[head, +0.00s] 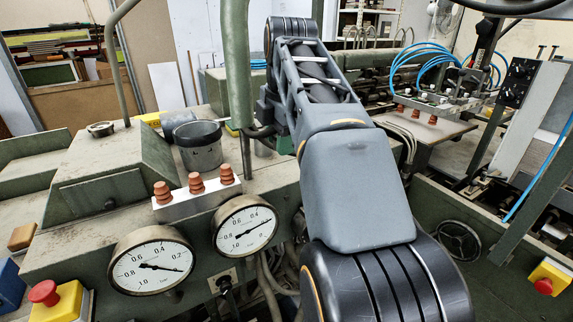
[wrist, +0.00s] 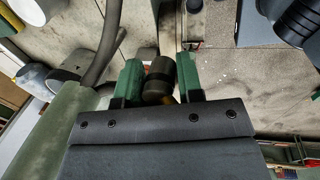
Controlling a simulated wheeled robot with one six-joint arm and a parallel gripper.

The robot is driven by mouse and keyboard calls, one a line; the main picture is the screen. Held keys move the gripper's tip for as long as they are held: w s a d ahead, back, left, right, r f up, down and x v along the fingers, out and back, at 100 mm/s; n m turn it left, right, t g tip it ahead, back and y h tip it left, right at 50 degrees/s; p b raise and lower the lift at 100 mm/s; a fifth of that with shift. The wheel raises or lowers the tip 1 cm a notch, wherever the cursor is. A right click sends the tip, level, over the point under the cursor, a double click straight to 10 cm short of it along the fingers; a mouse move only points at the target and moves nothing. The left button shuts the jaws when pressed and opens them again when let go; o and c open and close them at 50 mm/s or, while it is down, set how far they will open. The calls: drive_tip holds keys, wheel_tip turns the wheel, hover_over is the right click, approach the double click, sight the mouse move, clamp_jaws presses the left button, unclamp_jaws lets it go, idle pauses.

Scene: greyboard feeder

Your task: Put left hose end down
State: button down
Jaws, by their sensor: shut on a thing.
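In the wrist view, my gripper (wrist: 157,70) has its two green fingers closed on either side of a dark, short cylinder, the hose end (wrist: 158,76). A small brass-coloured part shows at its lower edge. The hose end is held above a grey, worn machine surface; how far above cannot be told. In the head view, my arm covers most of the gripper. A short dark hose (head: 259,132) shows beside the green upright pipe, close to the arm's end. Whether the hose end touches anything below is hidden.
A dark metal cup (head: 198,146) stands on the machine top (head: 105,152), left of my arm. A white block with orange-brown suction cups (head: 196,183) sits in front of it. Two gauges (head: 152,262) are on the front. The green upright pipe (head: 237,65) stands close to my arm.

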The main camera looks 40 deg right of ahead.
drive_tip(key=w+d+f, duration=0.2)
drive_tip(key=w+d, duration=0.1)
drive_tip(key=p, duration=0.1)
approach(286, 172)
drive_tip(key=shift+w+a+f, duration=0.1)
drive_tip(key=shift+a+f, duration=0.35)
drive_tip(key=shift+f, duration=0.1)
drive_tip(key=shift+w+d+f, duration=0.35)
drive_tip(key=shift+f, duration=0.2)
drive_tip(key=f, duration=0.3)
drive_tip(key=shift+w+d, duration=0.2)
drive_tip(key=shift+f, duration=0.35)
drive_tip(key=shift+f, duration=0.65)
drive_tip(key=c, duration=0.8)
unclamp_jaws()
drive_tip(key=shift+o, duration=0.2)
